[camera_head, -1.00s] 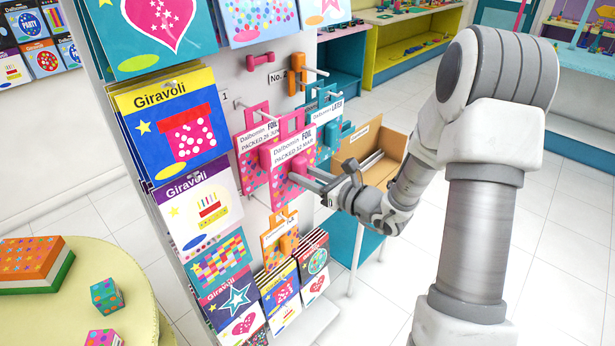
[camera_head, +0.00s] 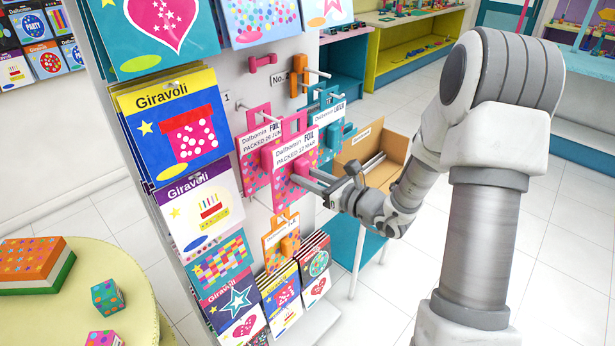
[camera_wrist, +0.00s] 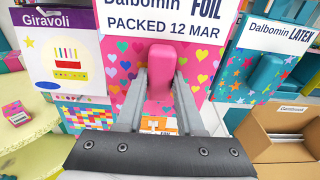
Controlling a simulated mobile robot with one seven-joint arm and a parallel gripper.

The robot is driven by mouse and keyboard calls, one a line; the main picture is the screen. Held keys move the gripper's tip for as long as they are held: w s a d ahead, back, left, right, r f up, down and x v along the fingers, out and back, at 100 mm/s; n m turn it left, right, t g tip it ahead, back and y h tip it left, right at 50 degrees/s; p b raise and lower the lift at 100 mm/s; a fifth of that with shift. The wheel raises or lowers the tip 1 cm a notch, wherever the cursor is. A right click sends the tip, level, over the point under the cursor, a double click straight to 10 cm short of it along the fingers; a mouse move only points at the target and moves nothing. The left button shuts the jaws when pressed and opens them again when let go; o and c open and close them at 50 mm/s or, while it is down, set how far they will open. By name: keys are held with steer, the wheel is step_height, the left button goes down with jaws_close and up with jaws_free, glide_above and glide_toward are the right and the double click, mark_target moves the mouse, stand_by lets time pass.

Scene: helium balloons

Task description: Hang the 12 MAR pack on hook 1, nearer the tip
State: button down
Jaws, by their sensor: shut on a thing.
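The 12 MAR pack (camera_head: 296,150) is pink with hearts, a white "Dalbomin FOIL" label and a cut-out hanger top. My gripper (camera_head: 303,174) is shut on the pink block on its front; the wrist view shows this block (camera_wrist: 162,75) between both fingers. The pack is upright at hook 1 (camera_head: 243,104), in front of the pink 26 JUN pack (camera_head: 252,172), and overlaps it. The 26 JUN pack hangs nearer the panel. I cannot tell whether hook 1's tip passes through the held pack's hanger opening.
Teal LATEX packs (camera_head: 329,118) hang to the right, also in the wrist view (camera_wrist: 262,75). Hook 2 (camera_head: 316,72) with an orange block is above. An orange pack (camera_head: 281,238) hangs below. Giravoli cards (camera_head: 172,120) crowd the left. An open cardboard box (camera_head: 392,172) stands behind right.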

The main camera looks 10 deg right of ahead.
mark_target(294, 170)
steer(key=shift+w+a, duration=0.15)
steer(key=shift+w, duration=0.05)
steer(key=shift+w+a, duration=0.45)
steer(key=shift+w, duration=0.15)
steer(key=shift+w+a+b, duration=0.25)
steer(key=shift+w+b, duration=0.1)
steer(key=shift+w, duration=0.05)
steer(key=shift+w+a, duration=0.25)
steer(key=shift+w, duration=0.05)
steer(key=shift+w, duration=0.1)
stand_by(0.3)
steer(key=shift+a, duration=0.1)
steer(key=shift+b+x, duration=0.55)
steer(key=shift+x, duration=0.65)
steer(key=shift+f+b, duration=0.8)
steer(key=shift+b, duration=0.15)
stand_by(0.3)
